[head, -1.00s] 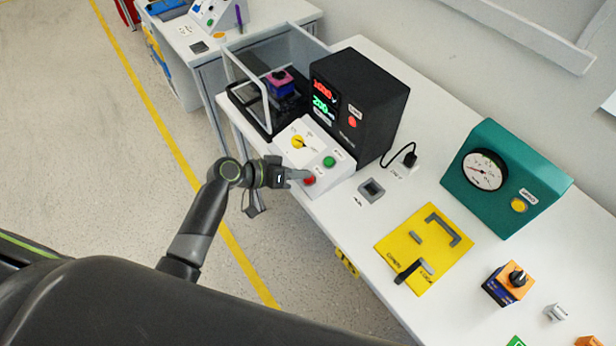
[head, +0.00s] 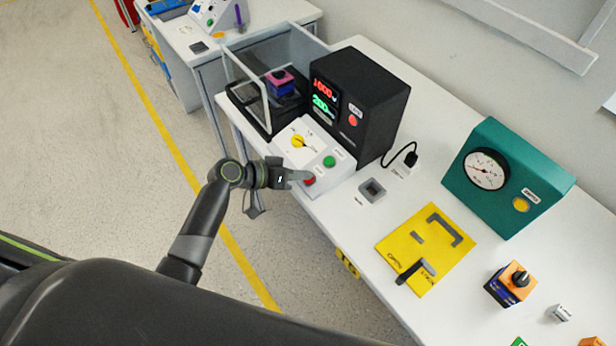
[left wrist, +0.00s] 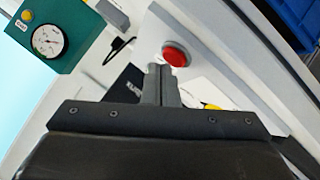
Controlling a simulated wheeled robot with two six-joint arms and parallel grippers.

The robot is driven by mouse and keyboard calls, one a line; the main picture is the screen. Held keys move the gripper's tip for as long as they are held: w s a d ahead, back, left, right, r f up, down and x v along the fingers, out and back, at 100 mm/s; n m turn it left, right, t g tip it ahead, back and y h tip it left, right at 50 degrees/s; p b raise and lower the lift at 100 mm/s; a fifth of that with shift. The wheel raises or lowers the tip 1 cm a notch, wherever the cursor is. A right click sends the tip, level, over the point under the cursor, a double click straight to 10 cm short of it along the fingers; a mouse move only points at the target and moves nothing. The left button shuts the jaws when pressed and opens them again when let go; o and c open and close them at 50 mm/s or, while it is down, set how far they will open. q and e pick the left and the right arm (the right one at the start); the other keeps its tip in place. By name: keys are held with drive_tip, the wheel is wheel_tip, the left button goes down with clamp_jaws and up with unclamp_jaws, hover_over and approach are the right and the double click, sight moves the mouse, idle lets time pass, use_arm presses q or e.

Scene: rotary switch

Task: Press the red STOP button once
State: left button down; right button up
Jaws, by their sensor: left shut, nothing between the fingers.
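The red STOP button (head: 309,181) sits at the front corner of the white sloped control panel (head: 338,173), beside a green button (head: 329,161). My left gripper (head: 304,175) is shut and empty, with its fingertips at the red button, partly covering it in the head view. In the left wrist view the round red button (left wrist: 176,54) shows just beyond the tips of the shut fingers (left wrist: 161,72). I cannot tell whether the tips touch it. My right gripper is not in view.
A yellow rotary knob (head: 298,141) is on the same panel. Behind stands a black unit (head: 375,95) with lit red and green digits. A clear-walled box (head: 245,75) holds a purple-topped part. A yellow plate (head: 440,270) and teal gauge box (head: 540,185) stand to the right.

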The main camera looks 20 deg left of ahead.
use_arm(q)
drive_tip(key=shift+d+f+b, duration=0.1)
drive_tip(key=shift+f+b, duration=0.3)
drive_tip(key=shift+r, duration=0.15)
idle(0.5)
drive_tip(key=shift+s+r+p, duration=0.15)
drive_tip(key=shift+r+p, duration=0.5)
drive_tip(key=shift+p, duration=0.05)
drive_tip(key=shift+a+r, duration=0.1)
drive_tip(key=shift+a, duration=0.1)
drive_tip(key=r+p, duration=0.2)
drive_tip(key=r, duration=0.1)
drive_tip(key=s+a+r+p, duration=0.1)
drive_tip(key=p, duration=0.1)
drive_tip(key=shift+s+r, duration=0.1)
drive_tip(key=shift+r, duration=0.2)
idle(0.4)
